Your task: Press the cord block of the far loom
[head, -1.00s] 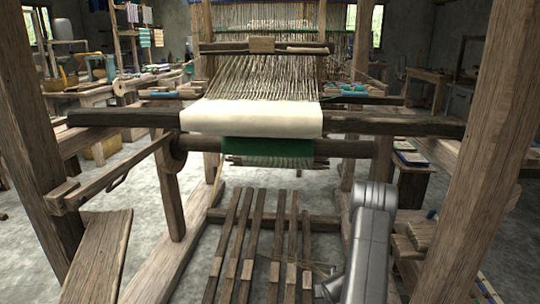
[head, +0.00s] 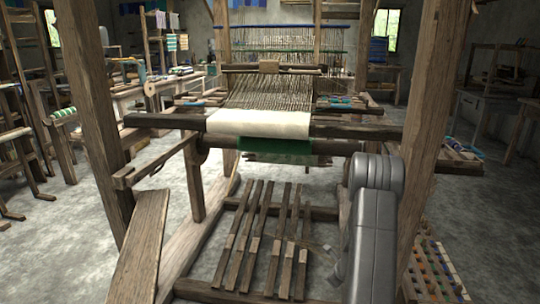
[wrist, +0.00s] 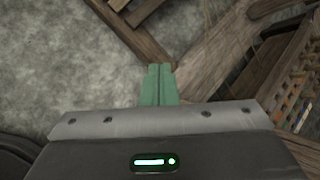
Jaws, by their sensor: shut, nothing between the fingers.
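A wooden loom (head: 385,131) stands ahead of me with cream cloth (head: 258,123) on its front beam. I cannot tell which part is the cord block. My gripper (wrist: 160,68) shows in the wrist view as two green fingers, shut together and empty, above grey floor and wooden beams. The gripper itself is not visible in the head view, so its distance from the loom is unclear.
Thick posts (head: 95,110) and (head: 425,140) flank the view. Several treadles (head: 262,235) lie low in front, and a sloping plank (head: 145,245) is at left. A rack of coloured spools (head: 435,270) stands at lower right. Open floor (head: 60,240) lies at left.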

